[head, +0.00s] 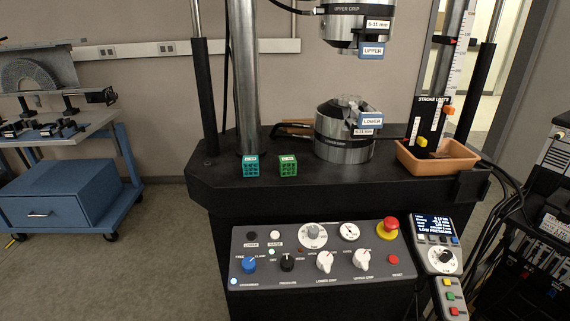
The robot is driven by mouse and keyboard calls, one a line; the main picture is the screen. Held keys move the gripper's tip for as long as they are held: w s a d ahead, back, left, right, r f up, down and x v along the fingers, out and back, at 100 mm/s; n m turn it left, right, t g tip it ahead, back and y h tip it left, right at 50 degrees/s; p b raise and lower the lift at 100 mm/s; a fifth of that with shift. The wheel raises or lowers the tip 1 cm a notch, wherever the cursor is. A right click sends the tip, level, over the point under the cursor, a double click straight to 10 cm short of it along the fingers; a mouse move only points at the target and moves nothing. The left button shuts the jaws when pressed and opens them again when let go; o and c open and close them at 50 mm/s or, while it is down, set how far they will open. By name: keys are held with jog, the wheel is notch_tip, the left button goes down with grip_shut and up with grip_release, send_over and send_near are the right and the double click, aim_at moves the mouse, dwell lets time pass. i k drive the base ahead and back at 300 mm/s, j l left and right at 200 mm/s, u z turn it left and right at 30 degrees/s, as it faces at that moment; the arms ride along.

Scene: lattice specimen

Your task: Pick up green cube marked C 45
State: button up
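A green lattice cube (288,167) with a small white label on top sits on the black machine table (225,187), near its front edge. The label text is too small to read. A teal lattice cube (251,167), also with a white label, sits just to its left with a gap between them. My gripper is not in view.
The lower grip (343,143) stands behind and right of the cubes, below the upper grip (357,27). A steel column (245,80) rises behind the teal cube. A terracotta tray (438,160) is at the right. A control panel (318,252) juts out in front.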

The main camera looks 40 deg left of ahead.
aim_at(287, 164)
jog(key=u, duration=1.7)
jog(key=i+j+z, duration=0.1)
jog(key=i+j, duration=0.7)
jog(key=j, duration=0.25)
jog(key=i+z, duration=0.05)
